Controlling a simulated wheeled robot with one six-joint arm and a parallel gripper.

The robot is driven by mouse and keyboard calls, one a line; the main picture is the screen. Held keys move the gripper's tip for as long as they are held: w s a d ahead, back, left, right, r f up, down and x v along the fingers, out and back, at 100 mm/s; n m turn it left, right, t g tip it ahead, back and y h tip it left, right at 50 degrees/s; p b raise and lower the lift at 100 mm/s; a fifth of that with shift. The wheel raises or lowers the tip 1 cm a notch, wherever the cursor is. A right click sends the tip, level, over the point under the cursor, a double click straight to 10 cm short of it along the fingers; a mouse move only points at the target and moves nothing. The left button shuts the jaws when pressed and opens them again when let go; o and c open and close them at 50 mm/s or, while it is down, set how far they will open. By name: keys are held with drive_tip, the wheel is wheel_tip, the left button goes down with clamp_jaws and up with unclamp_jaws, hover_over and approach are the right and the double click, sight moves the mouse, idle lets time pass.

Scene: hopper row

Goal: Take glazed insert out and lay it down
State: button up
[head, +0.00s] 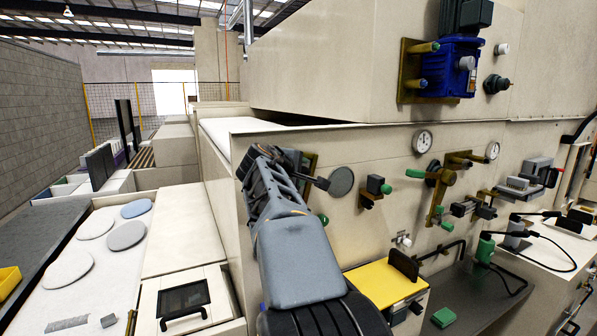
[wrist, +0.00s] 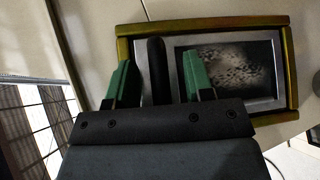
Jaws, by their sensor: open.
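The glazed insert (wrist: 226,72) shows in the wrist view as a grey metal panel with a dark, speckled pane. It sits in an olive-brown frame (wrist: 205,23) on the pale machine wall. A black upright handle (wrist: 157,70) stands at the insert's left side. My gripper (wrist: 158,62) is open, with one green finger on each side of the handle; whether either touches it I cannot tell. In the head view my gripper (head: 316,182) is at the wall in front of the frame (head: 311,162), and my arm hides most of the insert.
A round grey cover (head: 341,181) and a valve with a green grip (head: 375,186) are just right of my gripper. A yellow-topped box (head: 378,284) stands below. At left, a pale bench (head: 112,270) holds several round discs, beside a hatch with a dark window (head: 183,299).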

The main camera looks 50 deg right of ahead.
drive_tip(key=shift+c, duration=0.4)
clamp_jaws()
